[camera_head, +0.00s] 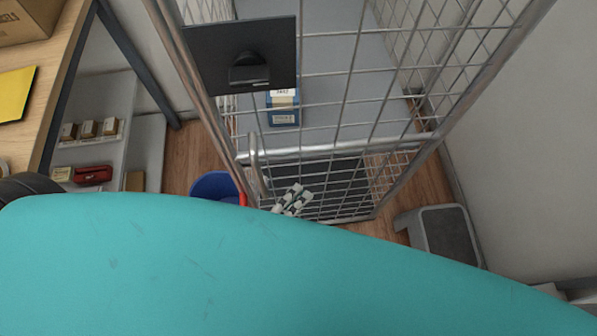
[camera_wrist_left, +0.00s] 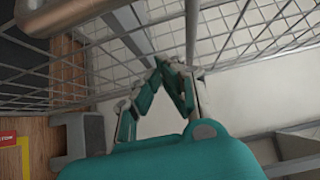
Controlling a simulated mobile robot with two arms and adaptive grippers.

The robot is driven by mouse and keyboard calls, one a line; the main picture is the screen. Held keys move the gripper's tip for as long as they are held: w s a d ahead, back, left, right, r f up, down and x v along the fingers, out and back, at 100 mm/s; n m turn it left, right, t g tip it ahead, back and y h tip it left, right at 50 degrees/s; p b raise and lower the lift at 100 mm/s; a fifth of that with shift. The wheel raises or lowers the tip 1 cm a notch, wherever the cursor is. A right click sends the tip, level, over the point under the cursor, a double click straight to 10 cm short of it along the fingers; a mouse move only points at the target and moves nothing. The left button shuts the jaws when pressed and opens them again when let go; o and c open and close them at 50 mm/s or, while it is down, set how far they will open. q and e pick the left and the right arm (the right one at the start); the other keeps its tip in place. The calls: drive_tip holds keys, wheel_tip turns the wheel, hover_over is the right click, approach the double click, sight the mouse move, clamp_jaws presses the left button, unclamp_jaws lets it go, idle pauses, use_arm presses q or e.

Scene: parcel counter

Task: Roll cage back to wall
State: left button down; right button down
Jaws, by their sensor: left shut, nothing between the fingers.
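The roll cage (camera_head: 345,95) is a tall grey wire-mesh cage with round metal posts, close to the right wall in the head view. Its mesh also spans the upper part of the left wrist view (camera_wrist_left: 262,35). A dark plate (camera_head: 240,50) is on its upper left side, and a blue box (camera_head: 283,108) sits inside. My left gripper (camera_head: 293,198) shows at the cage's lower front, beyond my teal arm cover. In the left wrist view its fingers (camera_wrist_left: 165,72) are shut and empty near the mesh; contact is unclear. My right gripper is out of view.
A grey step stool (camera_head: 440,236) stands at right by the wall. A blue bin (camera_head: 214,186) is on the wooden floor at the cage's left. A wooden counter (camera_head: 52,80) and shelves (camera_head: 92,150) with small boxes fill the left. My teal cover hides the lower head view.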

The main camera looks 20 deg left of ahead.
use_arm(q)
drive_tip(key=shift+w+a+p, duration=0.15)
drive_tip(key=shift+w+a, duration=0.05)
drive_tip(key=shift+w, duration=0.55)
drive_tip(key=shift+w+a+p, duration=0.15)
drive_tip(key=shift+w+a, duration=0.05)
drive_tip(key=shift+w, duration=0.5)
drive_tip(key=shift+w+a+p, duration=0.15)
drive_tip(key=shift+w+a, duration=0.05)
drive_tip(key=shift+w, duration=0.55)
